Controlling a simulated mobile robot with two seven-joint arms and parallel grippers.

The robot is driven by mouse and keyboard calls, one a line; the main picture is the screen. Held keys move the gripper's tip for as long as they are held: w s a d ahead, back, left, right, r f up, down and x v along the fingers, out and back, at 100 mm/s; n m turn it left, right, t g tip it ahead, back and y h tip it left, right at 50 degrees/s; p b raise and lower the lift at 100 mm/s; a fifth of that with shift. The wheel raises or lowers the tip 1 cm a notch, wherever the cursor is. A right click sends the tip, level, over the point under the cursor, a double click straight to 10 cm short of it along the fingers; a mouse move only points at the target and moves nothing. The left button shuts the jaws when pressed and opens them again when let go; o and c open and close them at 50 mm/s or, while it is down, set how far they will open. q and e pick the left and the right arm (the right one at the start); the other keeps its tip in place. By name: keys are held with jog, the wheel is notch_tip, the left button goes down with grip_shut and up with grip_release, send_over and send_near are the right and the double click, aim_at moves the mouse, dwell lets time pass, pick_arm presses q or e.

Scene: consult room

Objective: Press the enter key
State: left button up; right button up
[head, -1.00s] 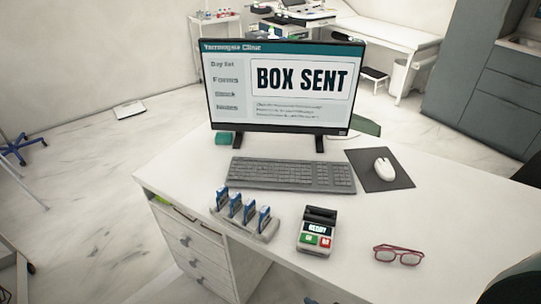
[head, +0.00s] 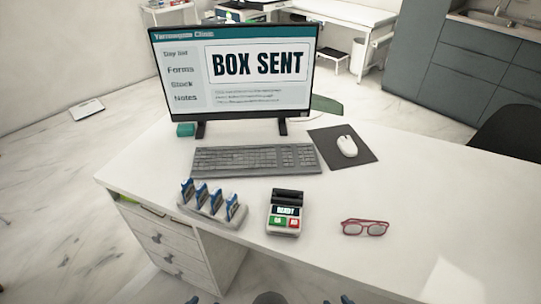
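A grey keyboard (head: 255,159) lies flat on the white desk (head: 410,190), in front of the monitor. Its separate keys are too small to read, so I cannot pick out the enter key for certain. The monitor (head: 235,70) shows "BOX SENT" in large letters, with a list of headings on its left. Neither of my grippers can be made out in the head view. Only small dark and blue parts, probably mine, show at the bottom edge. Nothing touches the keyboard.
A card terminal (head: 286,212) with a green and a red key stands in front of the keyboard. A holder (head: 212,207) with several blue-topped items is left of it. Red glasses (head: 365,228) and a white mouse (head: 347,146) on a dark mat (head: 362,155) lie right. The desk's right side is clear.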

grip_shut()
dwell(1.4)
